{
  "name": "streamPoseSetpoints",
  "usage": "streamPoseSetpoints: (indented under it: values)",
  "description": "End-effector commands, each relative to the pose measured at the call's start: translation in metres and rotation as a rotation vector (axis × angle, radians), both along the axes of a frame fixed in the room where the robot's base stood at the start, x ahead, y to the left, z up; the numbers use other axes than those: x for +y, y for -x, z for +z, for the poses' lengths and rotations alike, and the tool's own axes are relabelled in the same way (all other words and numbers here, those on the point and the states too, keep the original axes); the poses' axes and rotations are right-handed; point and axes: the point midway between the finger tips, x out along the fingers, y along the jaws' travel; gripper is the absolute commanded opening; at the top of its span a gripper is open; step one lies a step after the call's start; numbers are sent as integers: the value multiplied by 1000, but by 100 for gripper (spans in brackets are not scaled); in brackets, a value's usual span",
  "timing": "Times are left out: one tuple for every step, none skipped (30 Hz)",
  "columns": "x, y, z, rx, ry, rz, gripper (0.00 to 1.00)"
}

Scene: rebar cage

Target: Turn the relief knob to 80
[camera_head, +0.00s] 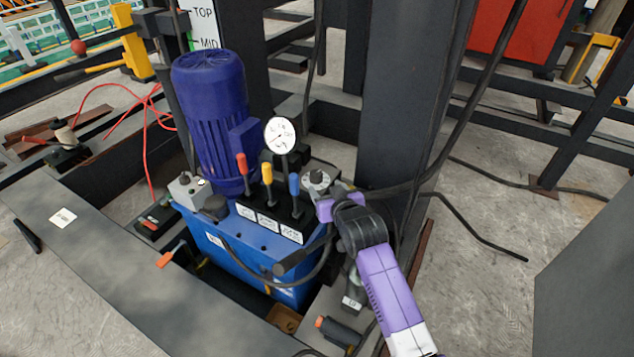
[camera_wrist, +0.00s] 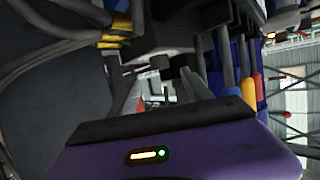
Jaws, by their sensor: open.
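The relief knob (camera_head: 316,178) is a small dark round knob with a pale marked dial, at the right end of the blue hydraulic unit (camera_head: 235,237). My purple gripper (camera_head: 322,194) is right beside it, reaching in from the lower right. In the wrist view my gripper (camera_wrist: 160,88) is open, with its two fingers apart. Pale grey metal parts show between the fingers there; I cannot tell whether they are the knob. The head view does not show clearly whether the fingers touch the knob. Its setting is too small to read.
Red (camera_head: 242,163), yellow (camera_head: 267,173) and blue (camera_head: 294,184) levers stand just left of the knob. A round white gauge (camera_head: 280,134) rises behind them, beside a blue motor (camera_head: 210,110). A thick dark column (camera_head: 400,90) and black hoses stand close behind my gripper.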

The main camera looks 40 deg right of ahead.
Motion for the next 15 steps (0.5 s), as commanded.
streamPoseSetpoints:
  values:
    - [-3, -8, 0, -1, -10, -7, 58]
    - [-4, -11, 1, -1, -15, -10, 58]
    - [-6, -14, 2, -1, -18, -14, 58]
    - [-7, -16, 2, -1, -21, -15, 58]
    - [-8, -18, 3, -1, -23, -16, 58]
    - [-9, -21, 2, -1, -25, -17, 58]
    - [-10, -23, 0, 0, -26, -18, 58]
    - [-11, -25, -1, 0, -26, -18, 58]
    - [-13, -30, -3, 0, -26, -18, 58]
    - [-14, -33, -5, 0, -26, -18, 58]
    - [-16, -37, -6, -1, -28, -17, 58]
    - [-19, -43, -8, -2, -28, -17, 58]
    - [-21, -46, -11, -2, -27, -17, 58]
    - [-23, -50, -12, -2, -27, -18, 58]
    - [-25, -55, -15, 0, -27, -18, 58]
